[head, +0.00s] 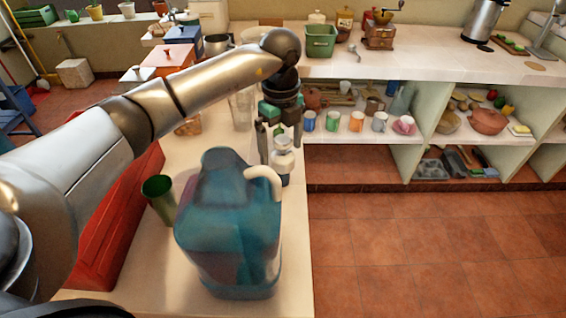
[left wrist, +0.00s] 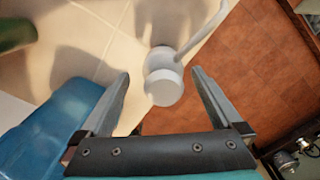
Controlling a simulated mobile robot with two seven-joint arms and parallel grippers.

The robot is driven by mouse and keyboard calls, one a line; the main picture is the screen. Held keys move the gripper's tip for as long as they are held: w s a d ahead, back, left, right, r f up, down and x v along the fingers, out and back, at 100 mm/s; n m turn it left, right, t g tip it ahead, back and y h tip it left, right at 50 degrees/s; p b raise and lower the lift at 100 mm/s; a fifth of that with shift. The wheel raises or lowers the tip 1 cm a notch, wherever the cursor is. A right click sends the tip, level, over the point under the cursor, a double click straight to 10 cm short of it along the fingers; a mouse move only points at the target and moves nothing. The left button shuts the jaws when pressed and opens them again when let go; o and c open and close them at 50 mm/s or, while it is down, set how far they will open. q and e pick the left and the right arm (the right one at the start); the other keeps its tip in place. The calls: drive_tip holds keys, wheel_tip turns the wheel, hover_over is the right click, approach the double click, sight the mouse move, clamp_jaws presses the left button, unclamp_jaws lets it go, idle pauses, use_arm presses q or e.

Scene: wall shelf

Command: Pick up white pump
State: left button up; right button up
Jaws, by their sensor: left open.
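The white pump (head: 283,163) stands upright near the right edge of the counter in the head view, just behind the large blue jug. My left gripper (head: 280,150) is open and points down over the pump's top, one finger on each side as seen from the head. In the left wrist view the pump (left wrist: 164,85) shows from above as a round white top, near the gap between the open fingertips (left wrist: 160,74). I cannot tell whether the fingers touch it. The jug hides a small part of the pump's lower side. My right gripper is not in view.
The blue jug (head: 230,235) stands close in front of the pump and shows at the wrist view's left edge (left wrist: 50,125). A green cup (head: 160,197) and a red box (head: 115,225) are to the left. The counter's right edge drops to a tiled floor (head: 430,245).

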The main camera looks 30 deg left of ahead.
use_arm(q)
wheel_tip(320, 180, down, 5)
drive_tip(key=shift+w+d, duration=0.1)
drive_tip(key=shift+w, duration=0.05)
drive_tip(key=shift+c, duration=0.4)
drive_tip(key=c, duration=1.3)
drive_tip(key=shift+c, duration=0.5)
drive_tip(key=shift+r, duration=0.2)
